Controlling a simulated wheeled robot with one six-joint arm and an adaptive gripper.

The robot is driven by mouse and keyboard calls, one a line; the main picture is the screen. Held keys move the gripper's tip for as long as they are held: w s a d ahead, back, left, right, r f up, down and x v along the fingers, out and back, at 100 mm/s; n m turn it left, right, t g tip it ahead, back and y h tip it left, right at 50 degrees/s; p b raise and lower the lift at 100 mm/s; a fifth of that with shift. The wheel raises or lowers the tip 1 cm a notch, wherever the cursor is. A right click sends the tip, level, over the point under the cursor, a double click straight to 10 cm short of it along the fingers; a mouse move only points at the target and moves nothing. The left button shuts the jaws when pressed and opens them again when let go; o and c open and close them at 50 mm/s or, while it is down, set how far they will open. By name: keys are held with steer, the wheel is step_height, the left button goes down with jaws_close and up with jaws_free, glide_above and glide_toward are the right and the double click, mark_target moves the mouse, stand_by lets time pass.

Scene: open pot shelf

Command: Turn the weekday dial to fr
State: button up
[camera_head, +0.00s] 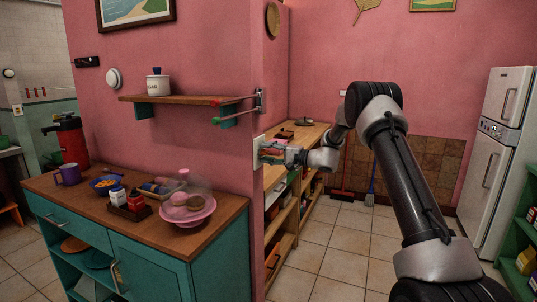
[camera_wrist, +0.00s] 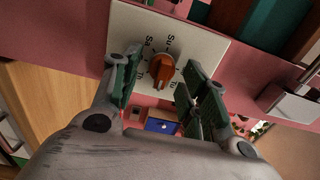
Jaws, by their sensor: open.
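The weekday dial is an orange-brown knob (camera_wrist: 161,70) on a pale plate (camera_wrist: 200,45) on the pink wall. The plate's edge also shows in the head view (camera_head: 258,147). Short day labels ring the knob; "Su" and "Sa" are readable above it, others are partly covered or too small. I cannot tell surely which label the knob points at. My gripper (camera_wrist: 163,78) is open, with one green-padded finger on each side of the knob and visible gaps between. In the head view my gripper (camera_head: 272,152) is at the wall's end face, and the knob is hidden.
A wooden shelf (camera_head: 185,99) with a white pot juts from the wall to the left. Below it, a teal cabinet (camera_head: 215,219) carries a cake dome, mug and trays. A wooden shelf unit (camera_head: 285,245) stands behind the wall end. Tiled floor (camera_head: 345,245) is clear.

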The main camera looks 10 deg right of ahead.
steer(key=c, duration=0.9)
steer(key=shift+c, duration=0.2)
steer(key=shift+m, duration=0.4)
steer(key=m, duration=1.6)
steer(key=shift+s+a+f+m, duration=0.2)
steer(key=shift+s+f+m, duration=0.1)
steer(key=shift+f+m, duration=0.1)
steer(key=o, duration=0.9)
